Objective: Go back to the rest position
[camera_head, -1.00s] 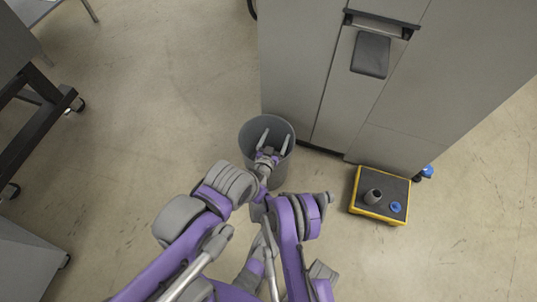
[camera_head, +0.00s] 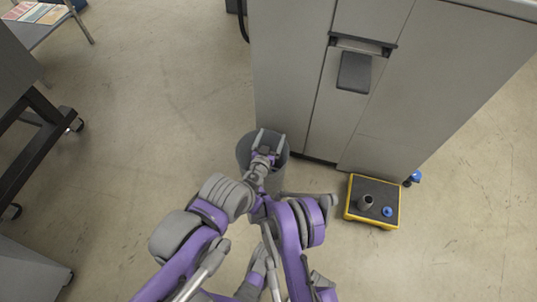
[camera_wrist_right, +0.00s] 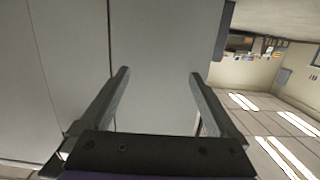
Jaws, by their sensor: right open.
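My right gripper (camera_head: 272,138) is open, its two fingers apart with nothing between them. In the head view it appears over the round grey bin (camera_head: 242,152) and covers much of the bin's inside. In the right wrist view the open fingers (camera_wrist_right: 160,88) point toward a grey cabinet face (camera_wrist_right: 160,50). My left gripper cannot be made out in the head view; arm links fill the lower middle.
The tall grey machine cabinet (camera_head: 290,70) stands just behind the bin. A yellow-edged tray (camera_head: 372,219) with a grey cup (camera_head: 366,202) and blue knob (camera_head: 387,211) lies at right. A dark wheeled frame (camera_head: 45,140) stands at left. Open floor lies between.

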